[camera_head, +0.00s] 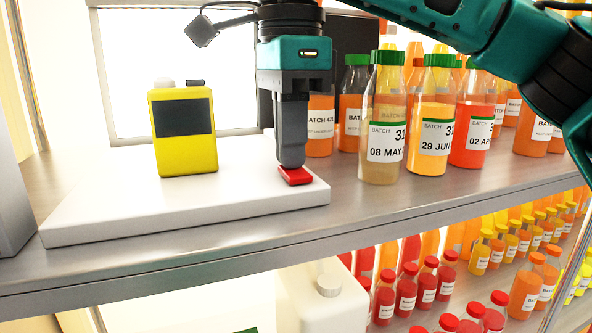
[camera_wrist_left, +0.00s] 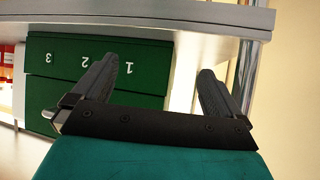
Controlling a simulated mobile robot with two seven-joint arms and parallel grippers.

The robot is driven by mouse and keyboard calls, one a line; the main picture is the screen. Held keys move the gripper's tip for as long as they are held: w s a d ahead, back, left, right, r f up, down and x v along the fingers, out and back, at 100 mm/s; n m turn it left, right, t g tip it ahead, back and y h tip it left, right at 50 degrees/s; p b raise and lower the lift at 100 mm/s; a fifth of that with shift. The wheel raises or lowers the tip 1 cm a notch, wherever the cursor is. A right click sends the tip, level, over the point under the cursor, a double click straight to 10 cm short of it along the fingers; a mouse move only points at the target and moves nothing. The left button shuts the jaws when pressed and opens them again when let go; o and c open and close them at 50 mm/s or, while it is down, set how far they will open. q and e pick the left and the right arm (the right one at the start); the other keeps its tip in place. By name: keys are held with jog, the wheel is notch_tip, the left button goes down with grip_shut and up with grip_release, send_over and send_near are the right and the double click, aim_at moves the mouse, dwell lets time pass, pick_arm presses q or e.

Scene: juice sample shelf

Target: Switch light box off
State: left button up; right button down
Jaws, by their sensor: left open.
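The light box has a bright white lit panel (camera_head: 183,75) in a pale frame, behind a low white base (camera_head: 110,217) on the upper shelf. A red switch (camera_head: 296,177) sits near the base's right end. My right gripper (camera_head: 291,163) points straight down, its dark fingertip at the switch, seemingly touching it and hiding its back part. I see it side-on, as one finger, so its opening is hidden. My left gripper (camera_wrist_left: 155,85) is open and empty in the left wrist view, away from the light box.
Small bottles fill the shelf below. A green numbered box (camera_wrist_left: 95,65) is beyond my left gripper.

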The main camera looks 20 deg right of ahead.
jog(key=shift+f, duration=0.1)
jog(key=shift+r+p, duration=1.25)
jog(key=shift+p, duration=0.05)
jog(key=shift+r+p, duration=1)
jog(key=shift+p, duration=0.05)
notch_tip(320, 180, up, 2)
jog(key=shift+r+p, duration=0.25)
jog(key=shift+p, duration=1)
